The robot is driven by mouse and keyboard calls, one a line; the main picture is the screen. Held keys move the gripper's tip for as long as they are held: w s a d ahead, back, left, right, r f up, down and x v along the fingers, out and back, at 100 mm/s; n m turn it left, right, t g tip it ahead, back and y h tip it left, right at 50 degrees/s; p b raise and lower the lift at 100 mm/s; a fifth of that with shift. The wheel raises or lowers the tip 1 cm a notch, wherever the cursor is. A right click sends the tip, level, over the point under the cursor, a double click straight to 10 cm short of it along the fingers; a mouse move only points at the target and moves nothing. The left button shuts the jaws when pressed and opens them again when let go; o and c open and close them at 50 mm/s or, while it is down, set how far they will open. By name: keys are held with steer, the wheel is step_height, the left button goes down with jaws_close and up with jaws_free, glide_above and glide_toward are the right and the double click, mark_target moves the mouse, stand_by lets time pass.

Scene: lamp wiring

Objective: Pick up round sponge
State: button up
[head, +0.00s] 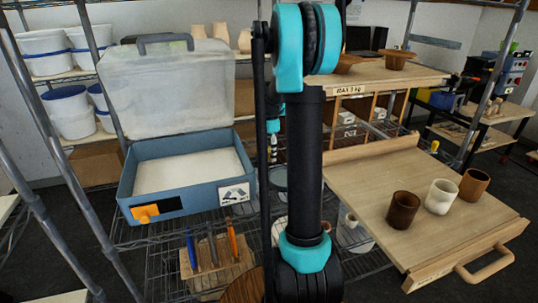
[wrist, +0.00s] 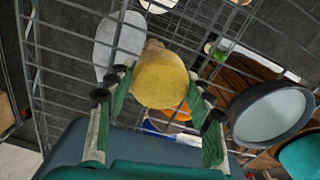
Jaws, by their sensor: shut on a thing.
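The round sponge (wrist: 160,78) is a thick yellow disc in the wrist view. It sits between the green-sided fingers of my gripper (wrist: 158,95). One finger is on each side of it, and the gripper is shut on it. The sponge is held over wire shelving. I cannot make out the sponge or the fingertips in the head view, where my black and teal arm stands in the middle and covers part of the scene.
A blue bin (head: 126,192) with a raised clear lid (head: 165,90) stands left of my arm. A tool block (head: 215,275) sits below it. A wooden tray (head: 365,185) at right holds several cups. A grey round bowl (wrist: 270,115) shows right of the sponge.

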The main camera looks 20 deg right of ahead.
mark_target(269, 149)
steer(key=shift+r, duration=0.1)
step_height(269, 149, up, 10)
steer(key=shift+f, duration=0.1)
stand_by(0.4)
steer(key=o, duration=0.3)
steer(key=c, duration=0.3)
steer(key=shift+s, duration=0.1)
